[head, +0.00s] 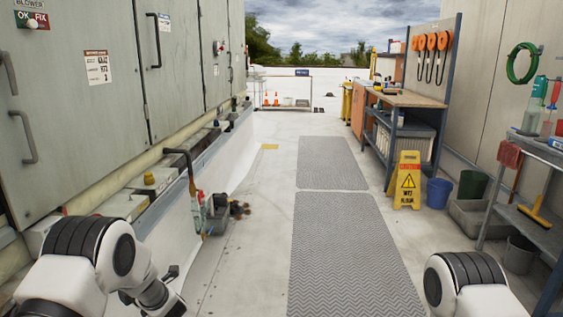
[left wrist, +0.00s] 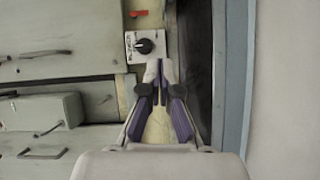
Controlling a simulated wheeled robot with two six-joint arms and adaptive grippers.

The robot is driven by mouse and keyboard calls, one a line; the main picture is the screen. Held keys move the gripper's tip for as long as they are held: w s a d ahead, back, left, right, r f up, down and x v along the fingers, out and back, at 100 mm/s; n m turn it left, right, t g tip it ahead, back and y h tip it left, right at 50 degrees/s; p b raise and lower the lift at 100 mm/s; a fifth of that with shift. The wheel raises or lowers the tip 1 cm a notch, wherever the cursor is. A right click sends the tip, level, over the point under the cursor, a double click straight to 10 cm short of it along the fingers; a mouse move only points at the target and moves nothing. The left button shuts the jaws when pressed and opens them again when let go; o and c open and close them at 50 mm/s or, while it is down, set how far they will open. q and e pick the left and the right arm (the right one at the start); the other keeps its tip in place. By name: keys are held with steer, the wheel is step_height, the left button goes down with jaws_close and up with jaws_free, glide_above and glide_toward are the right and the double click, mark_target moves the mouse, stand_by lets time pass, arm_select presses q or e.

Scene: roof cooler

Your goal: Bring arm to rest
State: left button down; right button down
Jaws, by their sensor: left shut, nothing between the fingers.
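My left gripper (left wrist: 161,75) shows in the left wrist view, its two purple-and-grey fingers drawn together with nothing between them. Beyond it are grey cabinet panels and a white plate with a black knob (left wrist: 146,46). How far the fingertips are from these is hard to tell. In the head view my left arm comes in at the lower left, beside the grey cabinet row (head: 75,100); its gripper is not clearly visible there. My right arm shows only as a white and black link at the lower right, and its gripper is out of view.
A pipe and valve assembly (head: 194,185) stands along the low curb. Grey ribbed mats (head: 345,250) run down the clear middle. At right are a yellow wet-floor sign (head: 405,180), a blue bucket (head: 439,192), a workbench (head: 408,98) and a shelf cart (head: 540,150).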

arm_select(q)
steer(key=s+d+f+m+h, duration=0.3)
steer(key=s+f+m+h, duration=0.35)
steer(key=f, duration=0.75)
steer(key=s+d+f+m+g+h, duration=0.2)
steer(key=s+d+f+m, duration=0.15)
steer(key=s, duration=0.45)
steer(key=s+d+f+m+g+h, duration=0.1)
steer(key=s+d+f+m+g, duration=0.1)
steer(key=s+f+m, duration=0.45)
steer(key=s+d+f+m+g+h, duration=0.2)
steer(key=s+d+m, duration=0.1)
steer(key=s, duration=0.7)
steer(key=s+d+r+m+g+h, duration=0.1)
steer(key=s+d+m+g+h, duration=0.3)
steer(key=s+m, duration=0.65)
step_height(320, 180, up, 17)
steer(key=s+d+n+y+p, duration=0.1)
steer(key=s+n+p, duration=0.1)
steer(key=p, duration=1.6)
steer(key=shift+r+n, duration=0.15)
steer(key=shift+n, duration=0.15)
steer(key=shift+s, duration=0.1)
